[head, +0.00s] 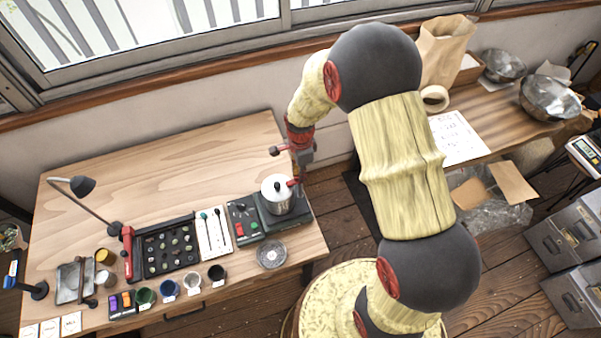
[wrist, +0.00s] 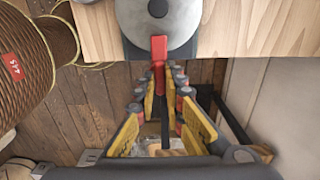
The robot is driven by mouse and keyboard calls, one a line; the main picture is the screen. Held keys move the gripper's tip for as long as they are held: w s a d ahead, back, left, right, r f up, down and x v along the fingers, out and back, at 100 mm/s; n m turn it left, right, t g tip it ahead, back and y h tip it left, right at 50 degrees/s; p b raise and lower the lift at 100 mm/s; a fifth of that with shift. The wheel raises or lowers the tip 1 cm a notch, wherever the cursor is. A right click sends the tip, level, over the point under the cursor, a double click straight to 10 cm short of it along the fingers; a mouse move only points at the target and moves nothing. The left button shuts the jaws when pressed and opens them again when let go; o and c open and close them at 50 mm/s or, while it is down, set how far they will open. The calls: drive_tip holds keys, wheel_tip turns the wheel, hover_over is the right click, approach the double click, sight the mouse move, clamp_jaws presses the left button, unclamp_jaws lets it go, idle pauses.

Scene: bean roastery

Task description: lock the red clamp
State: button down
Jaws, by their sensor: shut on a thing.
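The red clamp (wrist: 159,50) shows in the wrist view as a red lever at the near edge of a round metal canister (wrist: 180,22). In the head view the canister (head: 277,196) stands on a dark base at the right end of the wooden bench, and the red clamp (head: 293,182) is at its upper right side. My gripper (wrist: 160,82) is shut on the clamp's outer end, with its fingers on both sides. In the head view my gripper (head: 297,172) is just above the clamp, and its fingertips are hard to make out.
Left of the canister are a control box (head: 243,220) with coloured buttons, a dark sample tray (head: 168,249) and several cups. A glass dish (head: 271,254) sits in front.

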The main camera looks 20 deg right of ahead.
idle(0.5)
drive_tip(key=c, duration=1.9)
unclamp_jaws()
wheel_tip(320, 180, up, 12)
